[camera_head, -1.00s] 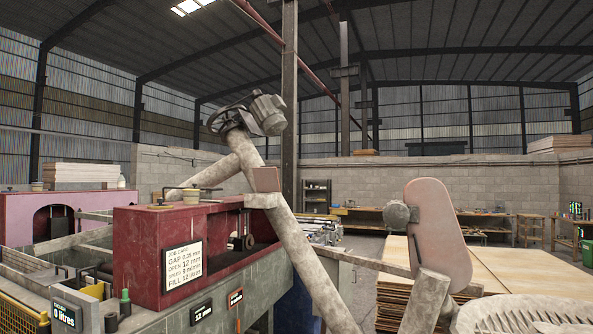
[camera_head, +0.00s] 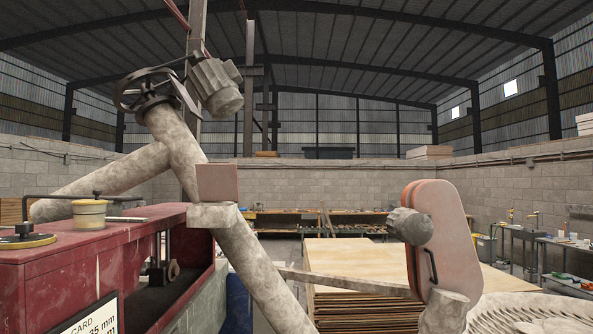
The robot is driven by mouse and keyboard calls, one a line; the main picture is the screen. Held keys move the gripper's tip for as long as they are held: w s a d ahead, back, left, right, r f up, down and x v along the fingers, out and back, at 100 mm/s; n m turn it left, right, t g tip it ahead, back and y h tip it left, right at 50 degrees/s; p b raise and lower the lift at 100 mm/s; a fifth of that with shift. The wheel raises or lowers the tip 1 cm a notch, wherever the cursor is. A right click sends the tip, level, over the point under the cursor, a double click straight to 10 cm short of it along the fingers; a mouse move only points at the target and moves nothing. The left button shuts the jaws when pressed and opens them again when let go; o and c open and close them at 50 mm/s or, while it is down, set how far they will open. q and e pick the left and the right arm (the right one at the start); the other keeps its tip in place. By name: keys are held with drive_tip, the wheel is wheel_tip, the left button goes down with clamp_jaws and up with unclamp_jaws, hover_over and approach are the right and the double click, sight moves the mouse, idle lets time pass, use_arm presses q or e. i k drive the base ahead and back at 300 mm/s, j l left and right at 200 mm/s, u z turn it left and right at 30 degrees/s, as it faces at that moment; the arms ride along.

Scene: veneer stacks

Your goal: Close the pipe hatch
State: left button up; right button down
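A mottled beige pipe (camera_head: 250,262) slants down from upper left to lower right, with a branch going left. A handwheel (camera_head: 148,90) and a grey motor-like unit (camera_head: 217,86) sit on its top. A small pinkish plate (camera_head: 217,183) stands upright over a pale collar on the pipe. To the right, a rounded pinkish panel (camera_head: 452,235) with a reddish rim, a grey knob (camera_head: 409,226) and a dark handle stands upright above a short beige stub (camera_head: 445,309). It looks like the open hatch lid; the opening itself is hidden. Neither of my grippers is in view.
A red machine housing (camera_head: 60,275) fills the lower left. A stack of veneer sheets (camera_head: 335,258) lies behind the panel. A pale ribbed rounded surface (camera_head: 535,312) is at lower right. Benches (camera_head: 320,217) line the back wall, and a grey trolley (camera_head: 505,240) stands at right.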

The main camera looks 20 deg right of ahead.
sight(216, 180)
drive_tip(key=i+l+z, duration=0.2)
drive_tip(key=i+z, duration=0.15)
drive_tip(key=i, duration=0.2)
drive_tip(key=i+z, duration=0.35)
drive_tip(key=i, duration=0.25)
drive_tip(key=i+l+u, duration=0.1)
drive_tip(key=u, duration=0.35)
drive_tip(key=i+l+u, duration=0.2)
drive_tip(key=u, duration=0.25)
drive_tip(key=i+l+u, duration=0.25)
drive_tip(key=u, duration=0.2)
